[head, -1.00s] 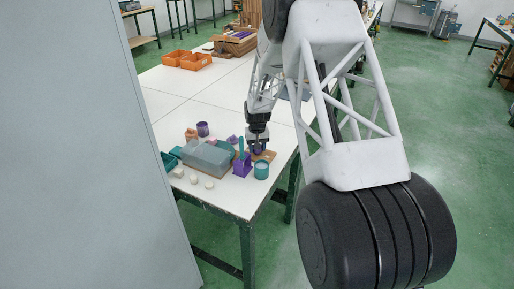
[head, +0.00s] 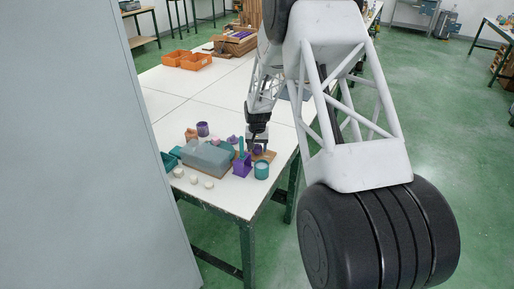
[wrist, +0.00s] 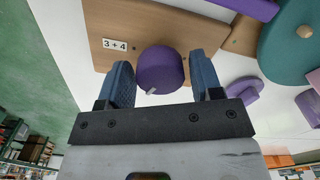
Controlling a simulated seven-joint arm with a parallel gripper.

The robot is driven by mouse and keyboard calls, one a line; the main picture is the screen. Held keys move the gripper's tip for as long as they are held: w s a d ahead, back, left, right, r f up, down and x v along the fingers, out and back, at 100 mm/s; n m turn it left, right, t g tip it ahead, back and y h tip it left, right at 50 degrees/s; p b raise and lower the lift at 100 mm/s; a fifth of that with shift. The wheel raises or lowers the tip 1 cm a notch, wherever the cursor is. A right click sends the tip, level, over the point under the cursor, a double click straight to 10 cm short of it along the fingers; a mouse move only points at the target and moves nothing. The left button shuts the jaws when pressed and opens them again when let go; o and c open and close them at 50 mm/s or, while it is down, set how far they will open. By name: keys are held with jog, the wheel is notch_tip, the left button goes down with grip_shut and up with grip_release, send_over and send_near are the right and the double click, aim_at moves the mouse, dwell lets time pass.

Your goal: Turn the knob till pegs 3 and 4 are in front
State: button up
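The purple knob (wrist: 160,68) stands on a wooden board (wrist: 190,28) in the wrist view, with a small white mark at its near edge. A white label (wrist: 115,45) reading "3 + 4" is on the board, left of the knob. My gripper (wrist: 164,78) has one blue finger on each side of the knob. The fingers look apart from it, with a clear gap on the right. In the head view my gripper (head: 257,146) is over the board at the table's front right. A teal disc (wrist: 286,55) bears a wooden peg (wrist: 306,32); other pegs cannot be identified.
In the head view a grey box (head: 208,158) stands left of my gripper. A purple holder (head: 242,166) and a teal cup (head: 262,170) stand close in front. Several white round pieces (head: 194,181) lie near the table edge. Orange bins (head: 195,62) are at the back.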

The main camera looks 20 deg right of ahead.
aim_at(257, 146)
jog(key=shift+o, duration=1.1)
jog(key=shift+r, duration=3.9)
jog(key=shift+n, duration=0.3)
jog(key=n, duration=0.3)
jog(key=shift+n, duration=0.4)
jog(key=n, duration=0.9)
jog(key=shift+n, duration=0.3)
jog(key=n, duration=0.4)
